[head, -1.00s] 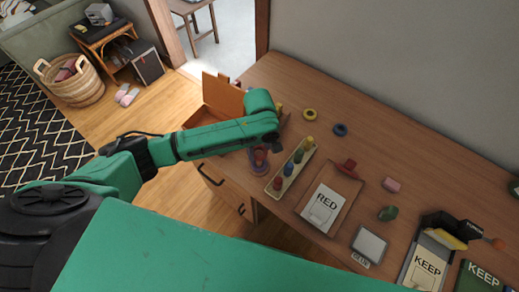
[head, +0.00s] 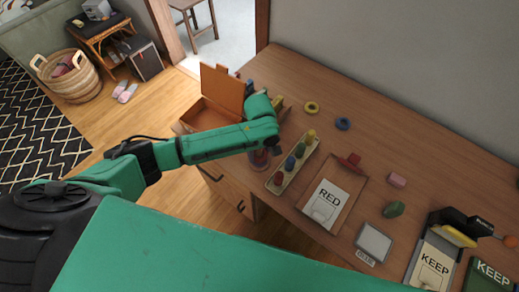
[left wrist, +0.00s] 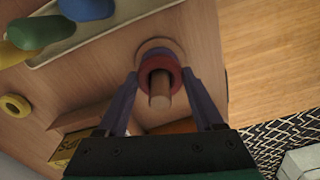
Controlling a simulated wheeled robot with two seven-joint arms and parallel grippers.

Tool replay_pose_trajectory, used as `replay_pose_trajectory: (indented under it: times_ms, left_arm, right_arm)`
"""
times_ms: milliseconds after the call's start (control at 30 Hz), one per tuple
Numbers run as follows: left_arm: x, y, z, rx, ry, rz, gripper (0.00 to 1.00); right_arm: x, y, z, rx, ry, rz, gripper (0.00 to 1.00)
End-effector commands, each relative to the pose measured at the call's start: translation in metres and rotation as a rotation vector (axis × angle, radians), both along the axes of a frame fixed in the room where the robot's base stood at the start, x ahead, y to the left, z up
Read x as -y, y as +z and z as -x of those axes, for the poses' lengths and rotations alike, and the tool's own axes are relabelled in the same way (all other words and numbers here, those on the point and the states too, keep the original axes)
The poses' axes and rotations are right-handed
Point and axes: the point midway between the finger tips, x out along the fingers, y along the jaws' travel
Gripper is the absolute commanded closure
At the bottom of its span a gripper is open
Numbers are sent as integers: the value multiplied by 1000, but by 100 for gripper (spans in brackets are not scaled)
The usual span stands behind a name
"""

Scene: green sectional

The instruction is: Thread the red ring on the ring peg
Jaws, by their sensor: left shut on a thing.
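The red ring (left wrist: 145,68) is around the upright wooden ring peg (left wrist: 160,98) in the left wrist view, with the peg's end sticking out through it. My left gripper (left wrist: 159,76) is shut on the ring, one finger on each side. Beneath the ring is a purple-blue band, then the round wooden base (left wrist: 176,45); any gap there is hard to judge. In the head view, my left gripper (head: 267,150) is over the peg at the table's front edge, and the red ring (head: 260,157) shows partly below it. My right gripper is not in view.
A tray (head: 275,188) with several coloured pegs stands just right of the ring peg. An open orange box (head: 222,88) is behind it on the left. A yellow ring (head: 311,107) and a blue ring (head: 343,123) lie toward the back. A RED clipboard (head: 312,211) lies to the right.

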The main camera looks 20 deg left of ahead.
Motion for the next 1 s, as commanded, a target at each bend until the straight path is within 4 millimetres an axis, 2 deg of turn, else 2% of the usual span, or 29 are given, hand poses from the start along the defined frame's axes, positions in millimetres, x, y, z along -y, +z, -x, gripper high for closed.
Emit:
replay_pose_trajectory:
  times_ms: [133,400,433,500,800,867,1000]
  left_arm:
    - [1,-8,0,-1,-1,1,83]
    - [0,-8,0,-1,-1,1,83]
    - [0,-8,0,-1,-1,1,28]
    - [0,-8,0,-1,0,1,1]
    - [0,-5,0,0,0,1,0]
    - [0,2,0,0,1,1,0]
    - [1,35,-1,3,-1,3,0]
  right_arm:
    - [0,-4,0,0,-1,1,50]
    - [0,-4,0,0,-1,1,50]
    - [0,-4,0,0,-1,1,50]
    - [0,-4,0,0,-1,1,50]
    - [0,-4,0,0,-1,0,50]
    - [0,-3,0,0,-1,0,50]
    - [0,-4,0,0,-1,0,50]
